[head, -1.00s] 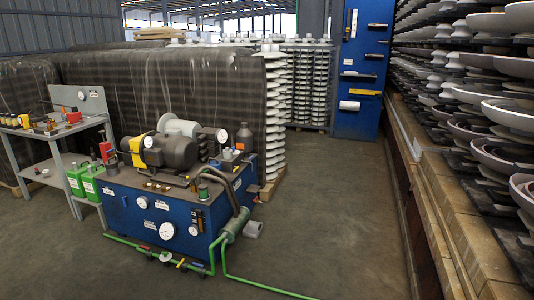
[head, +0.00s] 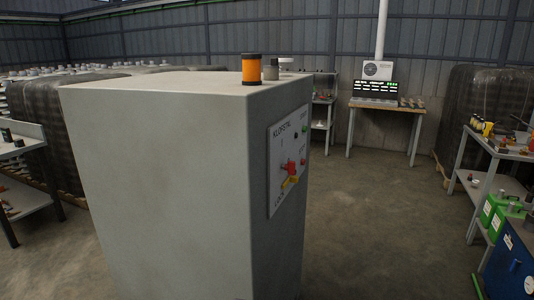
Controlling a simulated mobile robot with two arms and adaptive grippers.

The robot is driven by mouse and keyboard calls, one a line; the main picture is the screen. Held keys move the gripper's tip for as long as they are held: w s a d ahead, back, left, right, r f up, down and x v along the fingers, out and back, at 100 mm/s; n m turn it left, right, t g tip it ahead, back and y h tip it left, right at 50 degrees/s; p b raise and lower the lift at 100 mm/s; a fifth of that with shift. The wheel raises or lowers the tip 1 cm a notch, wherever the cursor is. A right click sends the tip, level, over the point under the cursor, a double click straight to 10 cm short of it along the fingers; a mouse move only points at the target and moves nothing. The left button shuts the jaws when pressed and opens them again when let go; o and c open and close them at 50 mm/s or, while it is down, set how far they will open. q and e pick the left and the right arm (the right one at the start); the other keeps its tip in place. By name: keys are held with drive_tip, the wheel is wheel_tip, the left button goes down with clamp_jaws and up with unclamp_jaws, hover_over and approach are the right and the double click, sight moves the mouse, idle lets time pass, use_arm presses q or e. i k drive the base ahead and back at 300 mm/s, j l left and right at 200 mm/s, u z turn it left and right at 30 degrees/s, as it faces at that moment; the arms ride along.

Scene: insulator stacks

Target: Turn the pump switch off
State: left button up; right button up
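A tall grey cabinet (head: 165,190) stands close in front of me in the head view. Its right-hand face carries a pale panel (head: 288,150) seen at a steep angle. On the panel is a red rotary switch (head: 289,167) with a yellow part (head: 290,181) below it. Small knobs or lamps sit higher up and at the panel's right. I cannot read which label marks the pump or the switch's setting. Neither of my grippers shows in the view.
Open floor (head: 370,210) lies right of the cabinet. A wooden table (head: 388,107) stands at the back. A workbench (head: 500,150), green cans (head: 500,215) and a blue unit (head: 510,265) edge the right.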

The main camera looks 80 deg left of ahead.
sight(290, 168)
drive_tip(key=u, duration=2.6)
